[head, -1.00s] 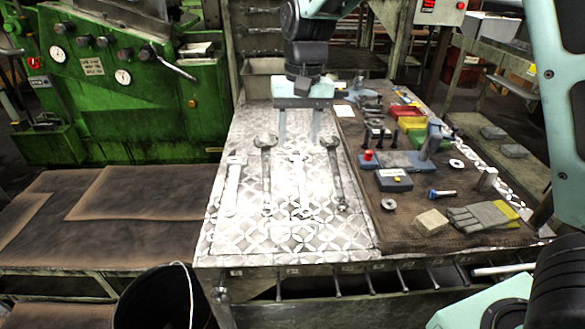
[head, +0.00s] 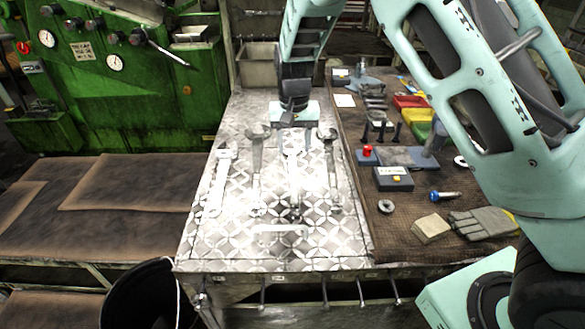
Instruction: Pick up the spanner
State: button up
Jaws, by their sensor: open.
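Several metal spanners lie side by side on the patterned metal worktop (head: 215,240), their lengths running from back to front. They are the far-left spanner (head: 218,182), a spanner with a large open head (head: 257,168), a bright one in the middle (head: 294,188) and one on the right (head: 331,168). The frames do not show which one is meant. My gripper (head: 294,147) points down over the far end of the middle spanner, between its two neighbours. It is open and holds nothing. Its fingers partly blend with the bright worktop, so I cannot tell whether they touch it.
A brown mat on the right holds a blue box (head: 393,179), a beige block (head: 432,229), gloves (head: 482,222) and a blue-handled tool (head: 444,195). A green machine (head: 120,90) stands at back left. A black bucket (head: 150,300) stands at front left.

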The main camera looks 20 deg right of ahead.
aim_at(293, 171)
jog(key=shift+a+f+p, duration=0.15)
jog(key=shift+f+p, duration=1.1)
jog(key=shift+f, duration=2.15)
grip_shut()
